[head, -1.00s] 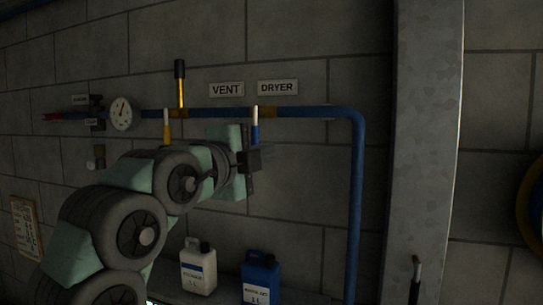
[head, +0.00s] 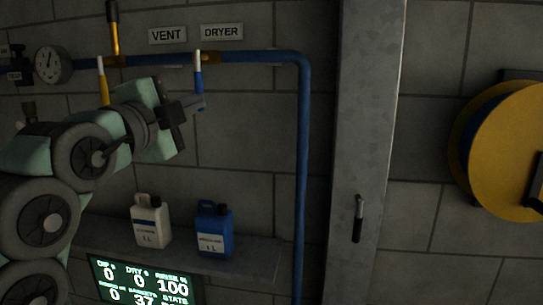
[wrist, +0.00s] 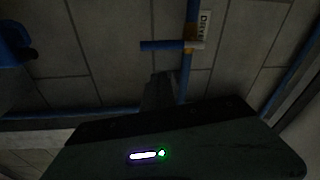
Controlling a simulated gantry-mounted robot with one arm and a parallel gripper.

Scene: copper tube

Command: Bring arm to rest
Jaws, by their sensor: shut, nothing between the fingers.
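My gripper (head: 194,104) is at the left in the head view, its shut fingers pointing right. In the picture they overlap the lower end of the blue-and-white dryer valve handle (head: 199,80); I cannot tell whether they touch it. The handle hangs down from the blue pipe (head: 268,57), below the DRYER sign (head: 222,31). In the wrist view, the shut fingers (wrist: 160,88) show nothing between them. The handle (wrist: 160,45) lies across the pipe (wrist: 186,72) beyond them, near the partly visible sign (wrist: 205,24).
A grey steel column (head: 366,150) stands right of the pipe. A yellow hose reel (head: 510,150) is at the far right. A white jug (head: 150,225) and a blue jug (head: 214,232) stand on a shelf (head: 255,262) above a lit display (head: 145,281). A gauge (head: 52,64) is at left.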

